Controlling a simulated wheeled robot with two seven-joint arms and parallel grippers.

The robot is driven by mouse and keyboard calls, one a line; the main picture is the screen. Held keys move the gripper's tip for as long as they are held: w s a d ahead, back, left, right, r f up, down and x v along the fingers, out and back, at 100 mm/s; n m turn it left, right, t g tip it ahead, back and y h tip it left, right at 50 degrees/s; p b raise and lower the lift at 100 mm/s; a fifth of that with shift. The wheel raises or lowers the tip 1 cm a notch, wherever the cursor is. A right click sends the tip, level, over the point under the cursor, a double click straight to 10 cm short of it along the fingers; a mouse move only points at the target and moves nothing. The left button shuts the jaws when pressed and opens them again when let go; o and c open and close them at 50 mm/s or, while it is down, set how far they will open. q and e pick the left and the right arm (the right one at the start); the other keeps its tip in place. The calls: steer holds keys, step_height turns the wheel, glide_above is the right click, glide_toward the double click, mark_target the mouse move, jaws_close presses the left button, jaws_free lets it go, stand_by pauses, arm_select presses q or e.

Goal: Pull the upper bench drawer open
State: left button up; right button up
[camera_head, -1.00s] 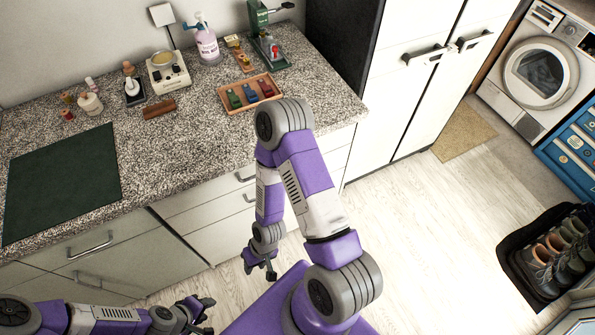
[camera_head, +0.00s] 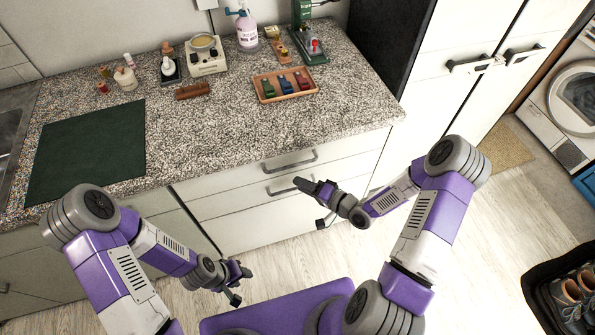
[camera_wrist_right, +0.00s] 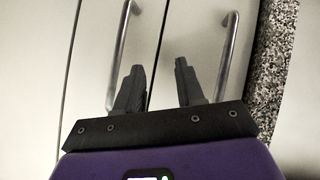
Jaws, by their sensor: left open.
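The upper bench drawer (camera_head: 340,151) is a white front just under the granite worktop, with a grey bar handle (camera_head: 290,161). It looks closed. The lower drawer front (camera_head: 240,205) has a similar handle (camera_head: 283,184). My right gripper (camera_head: 309,203) is in front of the drawers, near the lower handle. In the right wrist view my right gripper (camera_wrist_right: 158,80) is open and empty, its fingers pointing at the fronts between the upper handle (camera_wrist_right: 228,55) and the lower handle (camera_wrist_right: 120,55). My left gripper (camera_head: 240,285) is open and empty, low in front of the cabinet.
The granite worktop (camera_head: 215,135) overhangs the drawers and carries a green mat (camera_head: 85,150), a wooden tray (camera_head: 262,93) and small tools towards the back. A tall white cabinet (camera_head: 430,90) stands right of the bench.

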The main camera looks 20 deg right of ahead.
steer(key=s+d+r+t+y+b, duration=0.1)
steer(key=s+d+r+t+y, duration=0.1)
steer(key=d+r+y, duration=0.3)
steer(key=b+x, duration=0.1)
steer(key=x, duration=0.7)
steer(key=shift+s+a+b, duration=0.3)
steer(key=shift+a+b, duration=0.05)
steer(key=shift+a, duration=0.15)
steer(key=shift+r, duration=0.1)
steer(key=shift+c, duration=0.5)
jaws_close()
